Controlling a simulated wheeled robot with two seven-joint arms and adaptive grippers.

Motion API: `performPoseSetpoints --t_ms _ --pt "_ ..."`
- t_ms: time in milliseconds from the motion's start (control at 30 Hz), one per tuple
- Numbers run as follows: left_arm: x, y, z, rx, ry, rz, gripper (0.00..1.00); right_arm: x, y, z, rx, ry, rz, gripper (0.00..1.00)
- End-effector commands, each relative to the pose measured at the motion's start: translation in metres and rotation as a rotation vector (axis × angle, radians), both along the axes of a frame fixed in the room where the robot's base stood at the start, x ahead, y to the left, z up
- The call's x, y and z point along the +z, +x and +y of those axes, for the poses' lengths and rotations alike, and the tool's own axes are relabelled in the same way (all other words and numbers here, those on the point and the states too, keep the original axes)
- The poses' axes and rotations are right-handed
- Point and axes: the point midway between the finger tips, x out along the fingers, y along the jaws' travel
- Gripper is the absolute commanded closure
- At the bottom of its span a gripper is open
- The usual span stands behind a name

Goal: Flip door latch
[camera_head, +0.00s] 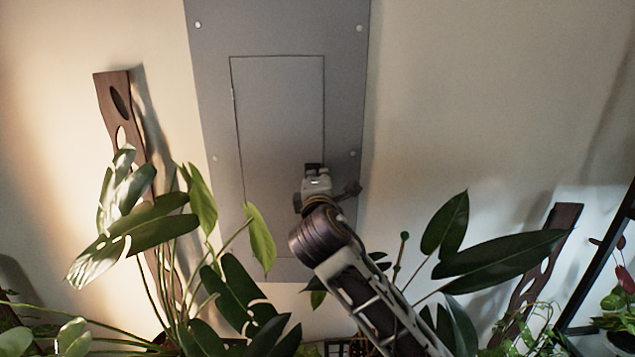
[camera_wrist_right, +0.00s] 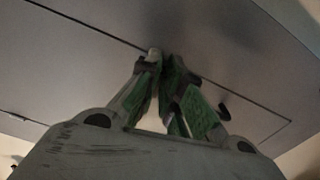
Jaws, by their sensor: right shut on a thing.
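A grey wall panel (camera_head: 345,60) holds a narrow rectangular door (camera_head: 278,110), which looks closed and flush with the panel. My right gripper (camera_head: 314,174) is up against the door's lower right edge. In the right wrist view, its green-padded fingers (camera_wrist_right: 164,66) are closed together at the door seam. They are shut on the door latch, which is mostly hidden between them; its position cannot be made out. The door (camera_wrist_right: 60,75) fills much of that view. My left gripper is not in view.
Leafy houseplants (camera_head: 155,225) stand low on the left, and broad dark leaves (camera_head: 500,255) rise to the right of my right arm. A wooden slat (camera_head: 113,100) leans on the wall at left, another (camera_head: 560,220) at right. The wall right of the panel is clear.

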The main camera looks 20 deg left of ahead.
Motion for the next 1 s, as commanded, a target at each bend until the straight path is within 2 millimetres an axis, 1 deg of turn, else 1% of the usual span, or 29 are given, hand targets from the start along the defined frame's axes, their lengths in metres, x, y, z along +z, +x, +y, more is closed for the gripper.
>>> performPoseSetpoints --t_ms 100,300,800,833,967,1000 --pt "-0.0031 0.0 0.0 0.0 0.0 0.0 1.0 -0.0028 0.0002 -0.0002 -0.001 0.068 0.021 1.0" --pt "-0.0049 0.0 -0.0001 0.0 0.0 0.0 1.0 -0.0035 0.0002 -0.0003 0.0 0.137 0.042 1.0" --pt "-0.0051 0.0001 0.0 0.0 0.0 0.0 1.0 -0.0038 0.0004 -0.0003 -0.001 0.158 0.05 1.0" --pt "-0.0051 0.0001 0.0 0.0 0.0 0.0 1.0 -0.0038 0.0004 -0.0003 -0.001 0.158 0.05 0.9" --pt "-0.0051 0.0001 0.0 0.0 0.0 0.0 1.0 -0.0035 0.0003 -0.0003 0.0 0.158 0.048 0.73" --pt "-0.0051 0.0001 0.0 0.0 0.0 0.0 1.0 -0.0033 0.0003 -0.0002 0.0 0.158 0.048 0.71"
